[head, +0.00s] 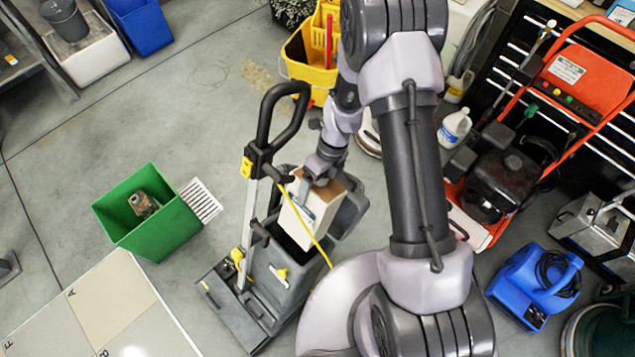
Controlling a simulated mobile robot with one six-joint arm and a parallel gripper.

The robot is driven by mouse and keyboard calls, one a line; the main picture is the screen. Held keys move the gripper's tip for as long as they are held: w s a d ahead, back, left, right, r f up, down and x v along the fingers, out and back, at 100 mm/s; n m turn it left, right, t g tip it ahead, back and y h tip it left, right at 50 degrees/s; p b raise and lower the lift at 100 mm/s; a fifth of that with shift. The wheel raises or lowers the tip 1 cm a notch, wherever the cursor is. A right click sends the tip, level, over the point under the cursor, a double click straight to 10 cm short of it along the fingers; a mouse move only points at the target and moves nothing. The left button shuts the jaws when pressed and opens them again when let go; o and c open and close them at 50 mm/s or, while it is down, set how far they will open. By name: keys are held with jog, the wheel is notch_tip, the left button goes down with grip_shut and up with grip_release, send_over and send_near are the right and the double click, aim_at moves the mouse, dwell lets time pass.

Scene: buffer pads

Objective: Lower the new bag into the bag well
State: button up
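The new bag (296,222) is a boxy cream bag with a brown top, held upright, slightly tilted, over the upright floor machine. My gripper (307,196) reaches down from above and is shut on the bag near its top edge; the far finger is hidden. The bag well (285,262) is the dark opening in the grey machine body, right below the bag. The bag's lower end is at or just above the opening; I cannot tell how far in it is. The grey lid (352,208) stands open behind and to the right of the bag.
The machine's black loop handle (285,118) and pole rise just left of the bag. A yellow cord (312,238) crosses in front of it. A green bin (150,225) stands left, a yellow mop bucket (310,65) behind, a blue blower (535,285) at right.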

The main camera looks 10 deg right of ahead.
jog(key=b+x, duration=1.4)
jog(key=x, duration=0.1)
jog(key=shift+f, duration=0.15)
jog(key=b+x, duration=0.8)
jog(key=x, duration=0.1)
jog(key=shift+f, duration=0.35)
jog(key=shift+s+a+f, duration=0.2)
jog(key=shift+s+f, duration=0.75)
jog(key=shift+f, duration=0.1)
jog(key=o, duration=1.8)
jog(key=shift+c, duration=0.2)
jog(key=shift+t, duration=0.3)
jog(key=p+v, duration=0.5)
jog(key=v, duration=0.3)
jog(key=w+p+v, duration=0.1)
jog(key=p+v, duration=0.4)
jog(key=v, duration=0.3)
jog(key=a+p+v, duration=0.1)
jog(key=p+v, duration=0.5)
jog(key=v, duration=0.2)
jog(key=shift+w+d+r, duration=0.15)
jog(key=shift+w+r, duration=0.1)
jog(key=shift+w, duration=0.1)
